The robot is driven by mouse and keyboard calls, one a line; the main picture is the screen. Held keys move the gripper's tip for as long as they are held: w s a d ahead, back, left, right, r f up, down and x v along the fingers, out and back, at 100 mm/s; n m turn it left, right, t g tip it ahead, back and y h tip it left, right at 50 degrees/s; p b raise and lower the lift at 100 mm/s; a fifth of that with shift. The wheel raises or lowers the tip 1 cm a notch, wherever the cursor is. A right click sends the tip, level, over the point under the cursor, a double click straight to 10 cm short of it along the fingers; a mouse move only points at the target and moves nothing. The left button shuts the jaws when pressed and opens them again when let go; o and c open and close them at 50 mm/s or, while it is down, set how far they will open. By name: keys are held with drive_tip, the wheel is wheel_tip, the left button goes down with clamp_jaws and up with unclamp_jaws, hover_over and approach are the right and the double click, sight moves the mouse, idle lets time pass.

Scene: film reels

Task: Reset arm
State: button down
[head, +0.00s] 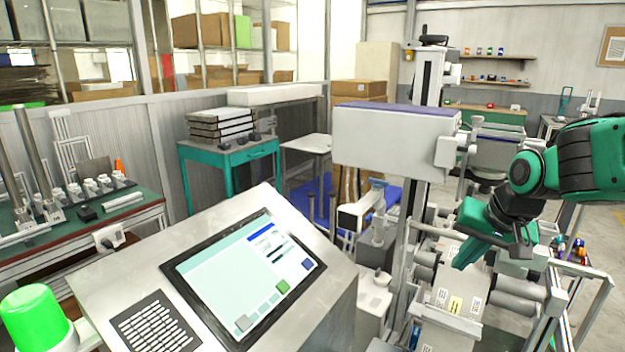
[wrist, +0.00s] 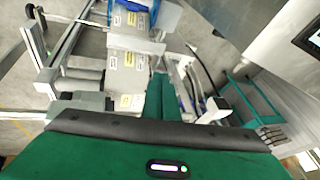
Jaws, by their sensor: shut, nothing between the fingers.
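My green and black arm comes in from the right in the head view. My gripper (head: 462,262) points down and left, above a metal machine with rollers (head: 434,327). In the wrist view, the green fingers of my gripper (wrist: 160,97) are together, with nothing between them. The rollers and film with white and yellow labels (wrist: 128,60) show beyond the fingers. I cannot tell from these views how far the fingers are above the machine.
A control console with a lit touchscreen (head: 245,275) stands in front, with a green beacon (head: 36,318) to its left. A white machine head (head: 392,138) is left of my arm. A teal table (head: 230,152) holds stacked trays. Open floor shows at the far right.

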drive_tip(key=s+d+f+g, duration=0.1)
drive_tip(key=s+d, duration=0.2)
drive_tip(key=s, duration=0.5)
drive_tip(key=s+d+f+m+g, duration=0.1)
drive_tip(key=s+d+f+g, duration=0.1)
drive_tip(key=s, duration=0.7)
drive_tip(key=s+d+f+g, duration=0.2)
drive_tip(key=s+d, duration=0.3)
drive_tip(key=s, duration=0.3)
drive_tip(key=shift+s+f+m+h, duration=0.25)
drive_tip(key=shift+m+h, duration=0.05)
drive_tip(key=shift+h, duration=0.1)
drive_tip(key=shift+w+f, duration=0.25)
drive_tip(key=shift+w, duration=0.4)
